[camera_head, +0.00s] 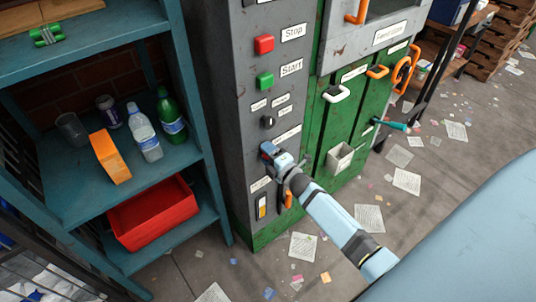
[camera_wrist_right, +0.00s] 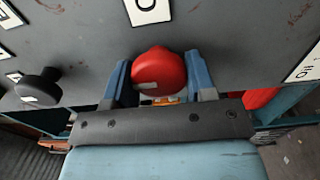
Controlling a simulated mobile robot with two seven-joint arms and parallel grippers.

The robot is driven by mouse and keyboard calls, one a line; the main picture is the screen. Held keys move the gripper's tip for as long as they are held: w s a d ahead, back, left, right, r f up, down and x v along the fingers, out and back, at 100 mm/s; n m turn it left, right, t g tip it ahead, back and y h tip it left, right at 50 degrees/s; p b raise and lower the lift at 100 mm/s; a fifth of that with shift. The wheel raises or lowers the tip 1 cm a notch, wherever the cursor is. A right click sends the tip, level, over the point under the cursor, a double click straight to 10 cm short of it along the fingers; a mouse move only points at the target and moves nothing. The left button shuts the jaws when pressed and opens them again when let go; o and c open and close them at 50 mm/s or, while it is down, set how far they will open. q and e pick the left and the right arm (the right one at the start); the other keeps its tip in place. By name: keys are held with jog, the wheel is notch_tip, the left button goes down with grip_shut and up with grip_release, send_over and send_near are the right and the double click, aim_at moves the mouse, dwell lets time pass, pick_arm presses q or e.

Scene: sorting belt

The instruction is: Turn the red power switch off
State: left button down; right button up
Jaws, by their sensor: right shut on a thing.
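The red power switch (camera_wrist_right: 158,70) is a round red knob on the grey machine panel, with a pale mark on its face. In the wrist view it sits between the two blue fingers of my right gripper (camera_wrist_right: 160,82), which is shut on it. In the head view my right gripper (camera_head: 272,155) is against the front of the grey panel (camera_head: 262,85), below the small black knob. A label marked O (camera_wrist_right: 148,8) shows above the switch in the wrist view. My left gripper is not in view.
A red Stop button (camera_head: 264,44) and a green Start button (camera_head: 265,81) are higher on the panel. A black knob (camera_head: 268,121) is just above my gripper. A blue shelf with bottles and a red crate (camera_head: 153,212) stands at left. Papers litter the floor.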

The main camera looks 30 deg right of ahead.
jog(key=o, duration=0.9)
jog(key=shift+s, duration=0.1)
jog(key=s+d, duration=0.1)
jog(key=s, duration=1.2)
jog(key=shift+s, duration=0.3)
